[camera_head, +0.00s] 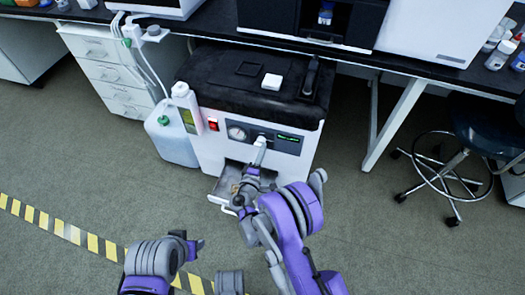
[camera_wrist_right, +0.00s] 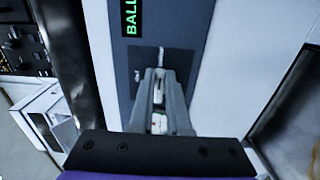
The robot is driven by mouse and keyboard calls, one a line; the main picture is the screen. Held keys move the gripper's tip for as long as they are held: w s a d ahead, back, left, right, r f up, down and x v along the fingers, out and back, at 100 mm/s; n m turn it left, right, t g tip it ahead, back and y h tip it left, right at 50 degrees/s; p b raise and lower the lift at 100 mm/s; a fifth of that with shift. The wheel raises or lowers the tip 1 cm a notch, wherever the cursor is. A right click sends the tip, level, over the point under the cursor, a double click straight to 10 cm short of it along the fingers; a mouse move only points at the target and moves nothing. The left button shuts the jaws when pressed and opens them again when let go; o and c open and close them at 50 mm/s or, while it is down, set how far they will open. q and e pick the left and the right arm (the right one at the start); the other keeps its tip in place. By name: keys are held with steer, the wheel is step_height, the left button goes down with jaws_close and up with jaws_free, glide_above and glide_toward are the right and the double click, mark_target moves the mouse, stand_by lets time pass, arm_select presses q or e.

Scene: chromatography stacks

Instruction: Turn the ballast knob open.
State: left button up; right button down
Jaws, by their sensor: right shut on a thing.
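The ballast knob is mostly hidden by my right gripper (camera_head: 261,146) in the head view. It sits on the dark front panel (camera_head: 287,142) of the white and black floor unit, near a round gauge (camera_head: 236,133). In the right wrist view, a small grey part of the knob (camera_wrist_right: 161,56) shows at the fingertips, on a dark square plate below green "BALL" lettering (camera_wrist_right: 130,15). My right gripper (camera_wrist_right: 161,76) is shut on the knob, pointing straight at the panel. The knob's turn angle cannot be read. My left arm's end (camera_head: 195,244) is low in the head view, away from the unit; its jaws are unclear.
An open tray (camera_head: 222,191) juts from the unit's lower front, under my right arm. A white jug (camera_head: 172,143) and a bottle (camera_head: 187,107) stand at its left. A bench overhangs behind. A stool (camera_head: 447,172) stands right; the floor between is clear.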

steer(key=c, duration=0.9)
jaws_free()
steer(key=p+v, duration=0.2)
steer(key=v, duration=0.8)
steer(key=shift+s+a, duration=0.15)
steer(key=shift+s, duration=0.2)
